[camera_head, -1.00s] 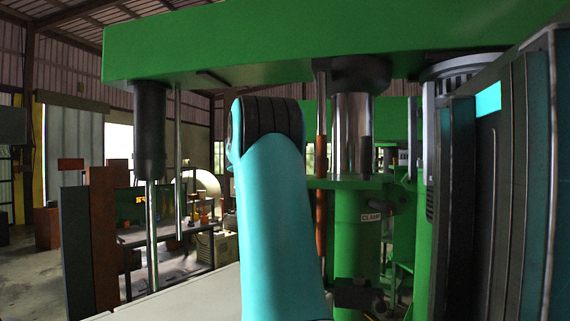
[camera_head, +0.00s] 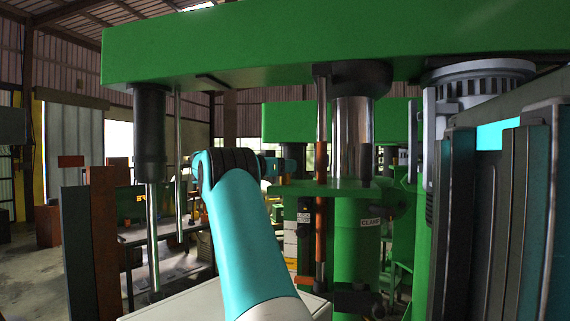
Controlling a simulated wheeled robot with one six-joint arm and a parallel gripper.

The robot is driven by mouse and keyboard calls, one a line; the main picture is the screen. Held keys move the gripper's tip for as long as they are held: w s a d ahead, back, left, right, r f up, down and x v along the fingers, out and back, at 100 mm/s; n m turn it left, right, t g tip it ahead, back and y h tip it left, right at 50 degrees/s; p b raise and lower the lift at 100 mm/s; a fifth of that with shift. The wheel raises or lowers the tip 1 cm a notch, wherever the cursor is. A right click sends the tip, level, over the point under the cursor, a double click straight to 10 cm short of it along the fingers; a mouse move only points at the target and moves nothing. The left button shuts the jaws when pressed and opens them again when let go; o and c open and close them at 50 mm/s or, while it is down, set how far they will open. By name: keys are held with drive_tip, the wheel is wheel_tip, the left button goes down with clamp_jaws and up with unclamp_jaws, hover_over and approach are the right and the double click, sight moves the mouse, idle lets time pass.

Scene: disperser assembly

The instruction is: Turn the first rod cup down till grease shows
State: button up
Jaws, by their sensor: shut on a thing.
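The green disperser (camera_head: 330,40) fills the upper part of the view with its long beam. A thin brownish-orange rod (camera_head: 321,140) hangs under the beam, just left of a thick shiny column (camera_head: 353,135) with a dark collar. I cannot make out my gripper's fingers. I cannot make out a rod cup or any grease.
A dark post with a shiny rod (camera_head: 153,215) hangs under the beam's left end, with a thinner rod beside it. A workbench (camera_head: 165,230) stands behind at left. Dark and brown upright panels (camera_head: 103,240) are at far left. A ribbed grey motor part (camera_head: 480,80) is at right.

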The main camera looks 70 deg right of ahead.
idle(0.3)
drive_tip(key=o, duration=0.9)
